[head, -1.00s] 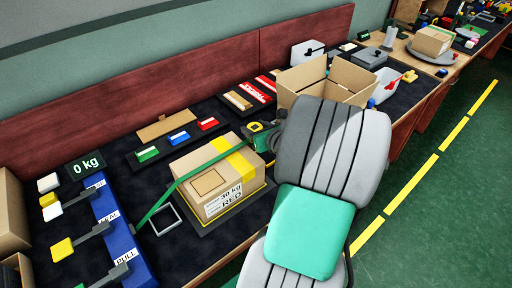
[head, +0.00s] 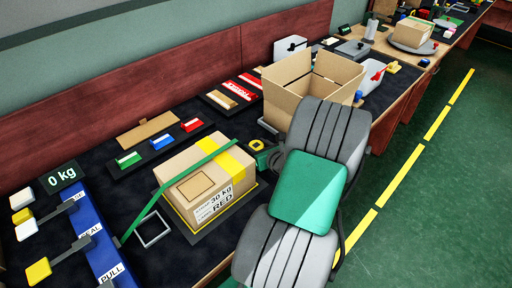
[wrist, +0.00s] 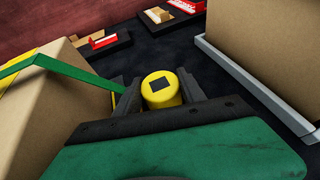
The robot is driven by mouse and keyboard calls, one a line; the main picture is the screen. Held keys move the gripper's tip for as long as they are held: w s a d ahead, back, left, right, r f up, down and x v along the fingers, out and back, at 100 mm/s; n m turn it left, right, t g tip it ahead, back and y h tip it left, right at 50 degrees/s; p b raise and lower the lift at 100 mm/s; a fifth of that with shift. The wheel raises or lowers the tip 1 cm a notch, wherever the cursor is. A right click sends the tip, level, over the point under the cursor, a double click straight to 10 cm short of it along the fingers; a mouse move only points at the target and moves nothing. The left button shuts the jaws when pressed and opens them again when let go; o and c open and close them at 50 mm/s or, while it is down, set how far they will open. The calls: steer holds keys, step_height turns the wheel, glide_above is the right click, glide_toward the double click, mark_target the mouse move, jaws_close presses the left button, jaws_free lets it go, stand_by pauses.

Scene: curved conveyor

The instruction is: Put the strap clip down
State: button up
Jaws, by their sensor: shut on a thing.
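The strap clip (wrist: 161,90) is yellow with a dark square on its face. It sits between the fingers of my gripper (wrist: 150,97) in the wrist view, and the fingers are shut on it. In the wrist view the strap (wrist: 75,72) leads toward my gripper.
An open cardboard box (head: 345,75) stands to the right and behind my gripper. Strap-coloured blocks lie on a tray (head: 150,152) behind the closed box. A square frame (head: 153,229) and a blue panel (head: 96,240) are at the left. Dark bench between the boxes is clear.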

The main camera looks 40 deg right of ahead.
steer(key=shift+f, duration=0.1)
steer(key=o, duration=1.5)
steer(key=shift+c, duration=0.2)
steer(key=shift+s+r, duration=0.2)
steer(key=shift+s, duration=0.05)
steer(key=p+v, duration=0.1)
steer(key=v, duration=1)
steer(key=shift+s+a+r, duration=0.1)
steer(key=shift+s+a, duration=0.05)
steer(key=shift+s, duration=0.05)
